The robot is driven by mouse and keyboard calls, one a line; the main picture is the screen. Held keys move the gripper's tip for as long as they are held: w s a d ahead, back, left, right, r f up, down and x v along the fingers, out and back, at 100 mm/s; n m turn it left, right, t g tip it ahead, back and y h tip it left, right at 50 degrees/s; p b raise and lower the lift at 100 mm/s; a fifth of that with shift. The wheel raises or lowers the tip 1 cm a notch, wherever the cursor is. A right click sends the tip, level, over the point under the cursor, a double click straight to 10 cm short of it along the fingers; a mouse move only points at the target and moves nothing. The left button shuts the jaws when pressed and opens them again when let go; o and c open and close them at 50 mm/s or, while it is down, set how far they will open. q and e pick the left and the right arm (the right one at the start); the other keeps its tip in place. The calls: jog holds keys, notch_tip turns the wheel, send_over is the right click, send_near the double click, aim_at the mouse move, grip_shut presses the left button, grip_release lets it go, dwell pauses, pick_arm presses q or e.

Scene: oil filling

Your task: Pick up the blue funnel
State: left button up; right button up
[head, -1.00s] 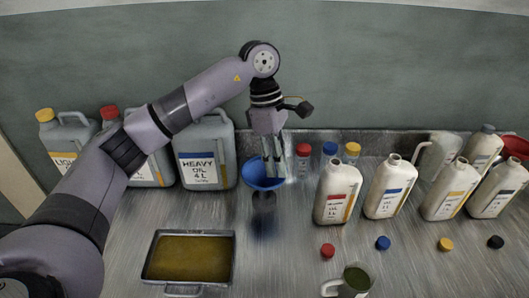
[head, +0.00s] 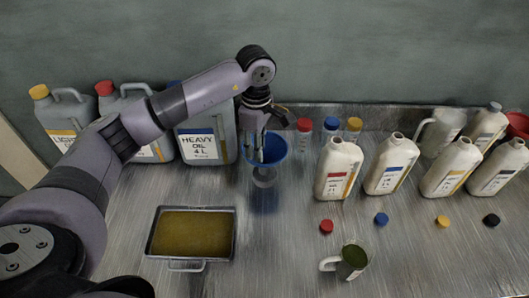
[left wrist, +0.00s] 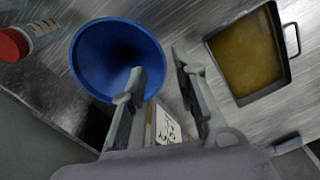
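My left gripper (head: 256,152) points down at the funnel's left side. The funnel's spout is mostly hidden. My right gripper is not in view.
A grey heavy-oil can (head: 206,152) stands close to the left. A red-capped small bottle (head: 304,140) and a white bottle (head: 338,168) stand to the right. A metal tray of oil (head: 193,232) lies in front left. The table directly in front is clear.

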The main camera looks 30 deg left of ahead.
aim_at(256, 164)
pick_arm(q)
jog(key=shift+s+f+p, duration=0.1)
jog(key=shift+f+p, duration=0.2)
jog(key=shift+f, duration=0.15)
jog(key=f+p, duration=0.1)
jog(key=f, duration=0.2)
jog(key=shift+a+f+p, duration=0.35)
jog(key=shift+p, duration=0.05)
jog(key=shift+f, duration=0.5)
jog(key=shift+c, duration=0.6)
grip_shut()
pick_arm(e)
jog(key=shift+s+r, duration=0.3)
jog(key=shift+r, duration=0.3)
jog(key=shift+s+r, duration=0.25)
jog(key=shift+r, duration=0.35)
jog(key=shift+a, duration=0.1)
